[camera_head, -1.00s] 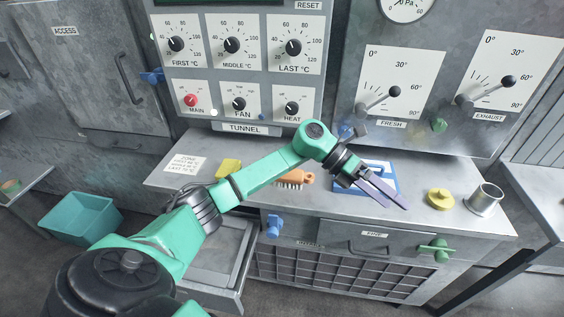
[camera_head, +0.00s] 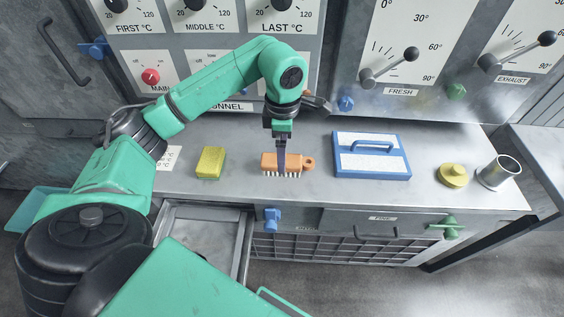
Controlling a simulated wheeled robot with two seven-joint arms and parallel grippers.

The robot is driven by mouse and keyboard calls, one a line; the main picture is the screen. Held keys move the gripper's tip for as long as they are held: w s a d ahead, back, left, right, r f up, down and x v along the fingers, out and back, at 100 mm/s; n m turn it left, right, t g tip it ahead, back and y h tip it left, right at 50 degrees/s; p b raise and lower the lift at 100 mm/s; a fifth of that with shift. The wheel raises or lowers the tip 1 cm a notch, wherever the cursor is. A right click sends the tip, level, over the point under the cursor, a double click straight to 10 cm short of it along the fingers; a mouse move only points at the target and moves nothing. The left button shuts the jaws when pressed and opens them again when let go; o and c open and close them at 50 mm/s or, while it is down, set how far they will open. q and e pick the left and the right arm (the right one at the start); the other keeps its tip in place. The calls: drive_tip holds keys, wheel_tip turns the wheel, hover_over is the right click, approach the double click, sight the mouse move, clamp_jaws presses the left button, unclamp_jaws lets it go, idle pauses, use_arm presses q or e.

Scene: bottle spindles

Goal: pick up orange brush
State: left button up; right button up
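The orange brush (camera_head: 268,160) lies on the grey steel counter, with its white bristles facing the front edge and its looped handle end to the right. My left gripper (camera_head: 281,160) points straight down over the brush, and a finger covers part of its middle. The fingers are seen edge-on, so I cannot tell whether they are apart or closed, or whether they touch the brush. The brush appears to rest on the counter. My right gripper is not in view.
A yellow sponge (camera_head: 211,163) lies left of the brush. A blue-framed float with a handle (camera_head: 371,154) lies to its right. Farther right are a yellow knob-like piece (camera_head: 453,175) and a metal cup (camera_head: 498,172). A control panel rises behind. An open drawer (camera_head: 203,241) is below.

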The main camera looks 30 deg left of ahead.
use_arm(q)
wheel_tip(320, 180, down, 5)
drive_tip(key=shift+f+p, duration=0.1)
drive_tip(key=shift+p, duration=0.6)
drive_tip(key=shift+w+a+f, duration=0.1)
drive_tip(key=shift+f, duration=0.05)
drive_tip(key=c, duration=1.5)
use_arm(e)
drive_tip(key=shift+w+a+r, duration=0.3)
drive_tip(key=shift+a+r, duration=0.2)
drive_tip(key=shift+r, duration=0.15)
use_arm(q)
drive_tip(key=shift+r, duration=0.6)
wheel_tip(320, 180, up, 19)
drive_tip(key=shift+f+p, duration=0.1)
drive_tip(key=shift+p, duration=0.85)
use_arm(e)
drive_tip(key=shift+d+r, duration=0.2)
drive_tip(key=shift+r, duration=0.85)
